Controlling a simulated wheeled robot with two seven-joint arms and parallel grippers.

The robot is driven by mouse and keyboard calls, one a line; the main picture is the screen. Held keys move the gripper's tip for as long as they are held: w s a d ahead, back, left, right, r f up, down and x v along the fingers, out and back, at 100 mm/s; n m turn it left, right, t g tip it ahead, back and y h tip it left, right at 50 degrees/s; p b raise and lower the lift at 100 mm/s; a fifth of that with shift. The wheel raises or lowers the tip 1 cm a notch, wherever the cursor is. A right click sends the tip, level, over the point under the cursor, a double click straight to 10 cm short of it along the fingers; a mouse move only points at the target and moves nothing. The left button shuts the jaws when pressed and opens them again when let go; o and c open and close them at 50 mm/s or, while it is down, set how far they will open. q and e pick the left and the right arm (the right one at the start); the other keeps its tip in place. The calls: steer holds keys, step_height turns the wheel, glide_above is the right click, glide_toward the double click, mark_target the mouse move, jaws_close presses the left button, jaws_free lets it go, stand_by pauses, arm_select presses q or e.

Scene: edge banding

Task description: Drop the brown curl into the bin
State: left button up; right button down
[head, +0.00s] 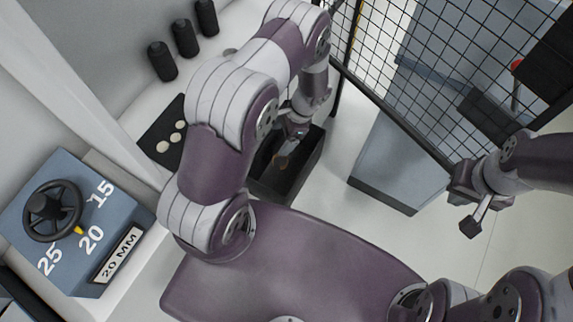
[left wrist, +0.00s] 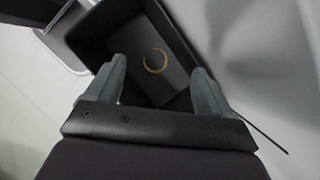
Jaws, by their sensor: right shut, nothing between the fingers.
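The brown curl (left wrist: 155,61) is a thin open ring seen within the black bin (left wrist: 88,28) in the left wrist view. It lies beyond my fingertips, apart from both; whether it rests on the bin's floor or is in the air I cannot tell. My left gripper (left wrist: 160,80) is open and empty above the bin. In the head view my left gripper (head: 295,132) is over the bin (head: 303,172), and the curl (head: 282,160) shows as a small brown spot inside it. My right gripper (head: 471,222) is shut and empty at the right, away from the bin.
A black mesh fence (head: 400,75) stands behind and to the right of the bin. A blue-grey cabinet (head: 395,165) is right of it. At the left are a handwheel box (head: 65,225), a black pad with pale discs (head: 165,140) and black cylinders (head: 184,38).

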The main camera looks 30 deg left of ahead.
arm_select(q)
steer(key=b+v, duration=0.2)
steer(key=v, duration=1)
steer(key=shift+d+r, duration=0.15)
steer(key=shift+r, duration=0.2)
steer(key=shift+w, duration=0.15)
